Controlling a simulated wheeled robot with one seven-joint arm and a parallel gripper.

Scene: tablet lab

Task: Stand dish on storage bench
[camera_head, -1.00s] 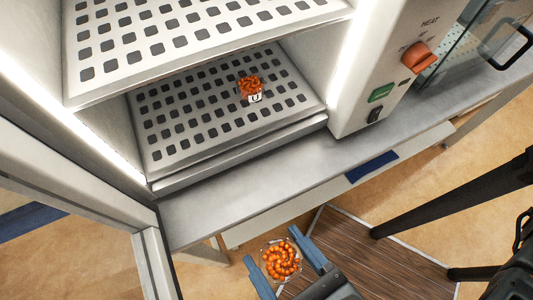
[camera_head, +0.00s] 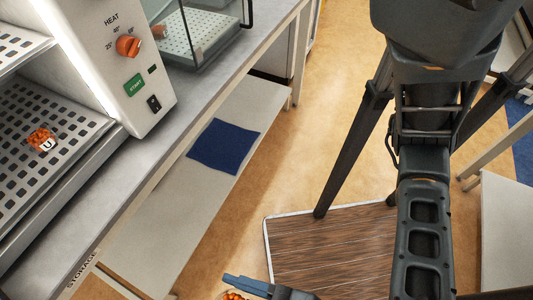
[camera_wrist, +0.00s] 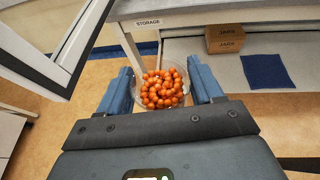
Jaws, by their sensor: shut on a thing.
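A round clear dish (camera_wrist: 134,82) filled with orange tablets (camera_wrist: 162,90) sits between the blue fingers of my gripper (camera_wrist: 161,72), which is shut on it. The dish looks level. In the head view, only a piece of the tablets (camera_head: 235,296) and one blue finger show at the bottom edge. A pale lower surface with a blue mat (camera_head: 224,146) lies beneath the worktop; the mat also shows in the wrist view (camera_wrist: 266,72). The dish is in front of the bench, apart from it.
A brown JARS box (camera_wrist: 225,38) stands beside the mat. A heater cabinet (camera_head: 125,60) stands on the worktop, with a small orange labelled container (camera_head: 42,140) on its perforated shelf. A glass-sided case (camera_head: 205,35) is farther along.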

